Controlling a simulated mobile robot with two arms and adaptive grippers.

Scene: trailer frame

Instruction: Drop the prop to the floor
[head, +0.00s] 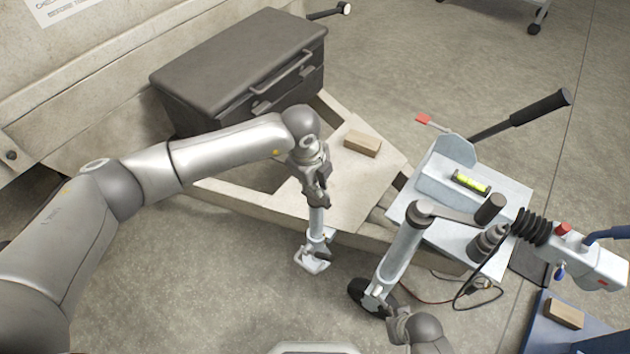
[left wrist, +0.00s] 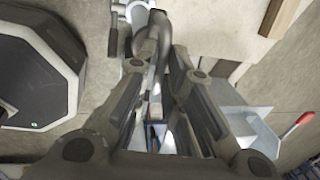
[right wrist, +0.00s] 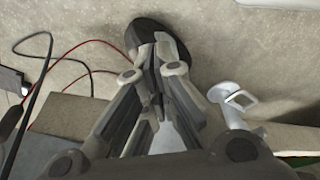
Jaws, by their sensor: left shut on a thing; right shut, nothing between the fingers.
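The prop (head: 317,222) is a light grey tube with a square foot plate, standing about upright beside the trailer frame's near edge. My left gripper (head: 319,196) is shut on the prop's upper part; in the left wrist view the fingertips (left wrist: 152,42) close around a dark part beside its tube. The prop's foot also shows in the right wrist view (right wrist: 236,98). Whether the foot touches the floor I cannot tell. My right gripper (head: 380,302) is shut and empty, low by the jockey wheel (head: 358,292); its fingertips (right wrist: 165,50) appear just in front of the black tyre.
A dark toolbox (head: 235,60) sits on the trailer frame (head: 352,195), with a wooden block (head: 362,143) nearby. The coupling with black handle (head: 540,108) and spirit level (head: 471,182) stands right. Cables (head: 462,300) hang near the jockey wheel. Floor at lower left is clear.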

